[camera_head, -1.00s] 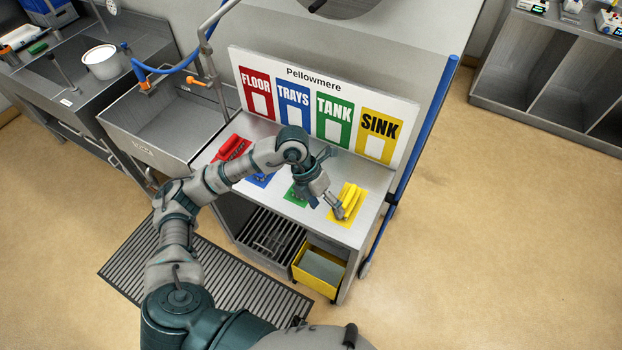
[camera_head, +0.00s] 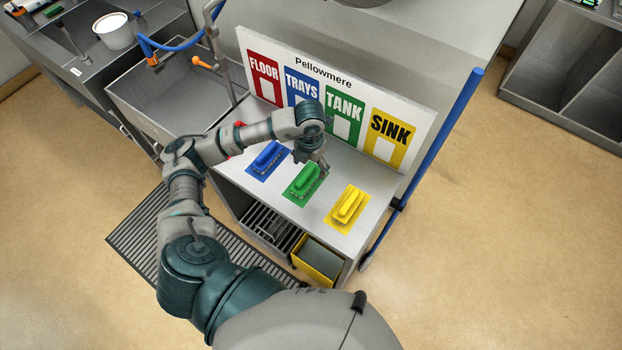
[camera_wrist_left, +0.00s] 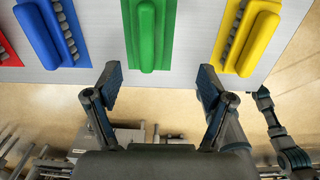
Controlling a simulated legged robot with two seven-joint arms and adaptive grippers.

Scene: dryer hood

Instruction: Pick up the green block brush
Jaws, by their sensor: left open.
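The green block brush (camera_head: 303,180) lies on a green patch of the steel worktop, between the blue brush and the yellow brush. In the left wrist view the green brush (camera_wrist_left: 147,32) is at the top, a little left of the middle between my fingers. My left gripper (camera_head: 321,168) is over the worktop at the far right end of the green brush in the head view. In the wrist view its two fingers (camera_wrist_left: 158,82) are spread apart with nothing between them. The gap between fingertips and brush is hard to judge.
A blue brush (camera_head: 268,158) and a yellow brush (camera_head: 347,205) lie on either side. A red brush (camera_wrist_left: 8,50) lies beyond the blue one. Behind stands a labelled white board (camera_head: 405,103). A blue pole (camera_head: 440,135) rises at the right edge; a sink (camera_head: 170,100) adjoins at left.

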